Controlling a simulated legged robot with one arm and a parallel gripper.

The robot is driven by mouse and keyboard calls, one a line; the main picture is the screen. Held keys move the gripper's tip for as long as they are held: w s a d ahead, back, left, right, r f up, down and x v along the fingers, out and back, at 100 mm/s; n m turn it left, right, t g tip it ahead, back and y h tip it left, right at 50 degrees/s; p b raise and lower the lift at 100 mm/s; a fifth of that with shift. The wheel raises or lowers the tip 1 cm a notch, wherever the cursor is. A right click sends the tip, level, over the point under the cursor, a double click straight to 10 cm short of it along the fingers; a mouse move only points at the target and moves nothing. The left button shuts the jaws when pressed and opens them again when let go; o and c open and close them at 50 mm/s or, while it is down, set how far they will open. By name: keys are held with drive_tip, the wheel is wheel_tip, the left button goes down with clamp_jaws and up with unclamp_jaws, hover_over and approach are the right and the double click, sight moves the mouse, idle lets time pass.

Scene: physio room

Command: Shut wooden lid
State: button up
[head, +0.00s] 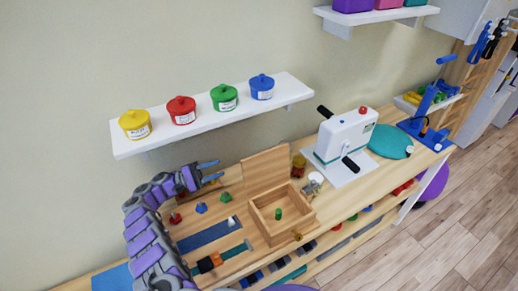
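A wooden box (262,228) stands on the bench with its wooden lid (266,170) raised upright at the back edge. A small green piece (278,213) is inside the box. My gripper (212,172) is to the left of the lid, above the bench, with its blue fingers apart and pointing toward the lid. There is a gap between the fingertips and the lid. Nothing shows between the fingers. My arm comes up from the lower left.
Small coloured pieces (201,208), a blue strip (208,235) and an orange-and-black tool (209,262) lie left of the box. A jar (299,166) and a white machine (345,137) stand right of the lid. A wall shelf (203,123) with coloured pots hangs above.

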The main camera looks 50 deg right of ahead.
sight(259, 154)
drive_tip(key=p+x, duration=0.2)
drive_tip(key=x, duration=1.5)
drive_tip(key=shift+r, duration=0.1)
drive_tip(key=shift+a+r, duration=0.1)
drive_tip(key=shift+a, duration=0.25)
drive_tip(key=c, duration=0.6)
drive_tip(key=shift+d, duration=0.15)
clamp_jaws()
